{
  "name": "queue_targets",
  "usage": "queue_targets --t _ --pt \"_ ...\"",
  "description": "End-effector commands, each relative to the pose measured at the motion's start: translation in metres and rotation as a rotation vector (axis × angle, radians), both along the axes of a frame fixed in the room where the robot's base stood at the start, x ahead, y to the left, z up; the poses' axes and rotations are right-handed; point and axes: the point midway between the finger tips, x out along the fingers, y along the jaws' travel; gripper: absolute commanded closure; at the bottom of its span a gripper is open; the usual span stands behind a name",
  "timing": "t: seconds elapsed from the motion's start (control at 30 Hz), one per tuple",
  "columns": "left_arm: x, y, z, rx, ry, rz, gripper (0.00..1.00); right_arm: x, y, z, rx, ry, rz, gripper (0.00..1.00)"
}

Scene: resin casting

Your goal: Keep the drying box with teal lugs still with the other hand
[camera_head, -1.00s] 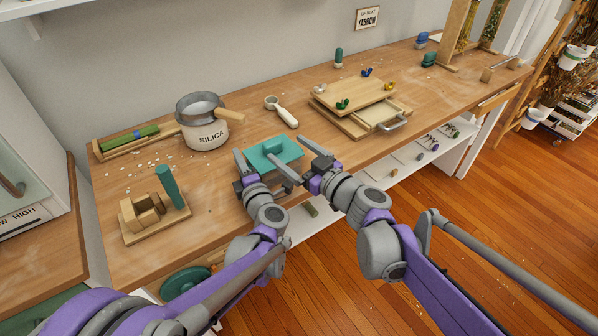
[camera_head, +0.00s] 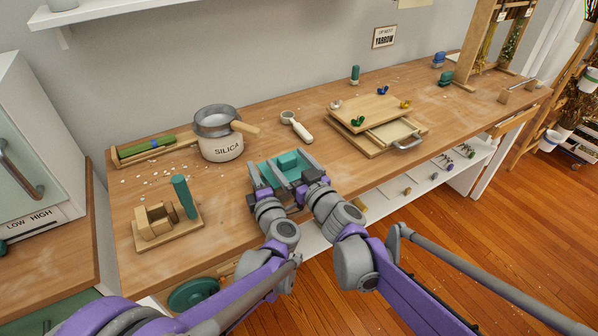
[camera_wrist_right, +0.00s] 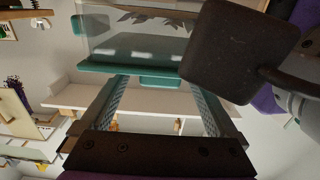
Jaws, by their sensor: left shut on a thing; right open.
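The teal-topped drying box (camera_head: 290,161) sits at the front edge of the bench in the head view, between my two grippers. In the right wrist view, the drying box (camera_wrist_right: 135,62) shows clear walls, a teal rim and dark leaf shapes inside. My left gripper (camera_head: 262,171) is shut at the box's left side, its fingertips partly hidden. My right gripper (camera_head: 296,166) is open at the box's right front. In its wrist view, the open fingers (camera_wrist_right: 160,88) point at the box, with a teal lug (camera_wrist_right: 160,81) between them; contact cannot be told.
A silica pot (camera_head: 220,140), a white scoop (camera_head: 297,127) and a wooden press with a drawer (camera_head: 378,120) stand behind the box. A wooden block stand with a teal post (camera_head: 185,197) is at left. Clear bench lies between the stand and the box.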

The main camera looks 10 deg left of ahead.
Motion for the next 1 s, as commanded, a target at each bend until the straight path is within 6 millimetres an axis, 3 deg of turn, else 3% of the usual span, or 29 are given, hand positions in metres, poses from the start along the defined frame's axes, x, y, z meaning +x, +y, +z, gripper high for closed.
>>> queue_targets --t 0.47,0.97,1.0 --pt "0.0002 0.0000 -0.0006 -0.001 0.000 0.000 1.00 0.0105 0.0079 -0.0002 0.001 0.001 0.000 0.07" --pt "0.0003 0.0001 -0.0005 -0.001 0.000 0.000 1.00 0.0103 0.0078 -0.0001 0.001 0.001 0.000 0.95" --pt "0.0003 0.0001 -0.0005 -0.001 0.000 0.000 1.00 0.0102 0.0077 -0.0001 0.001 0.001 0.000 0.48"
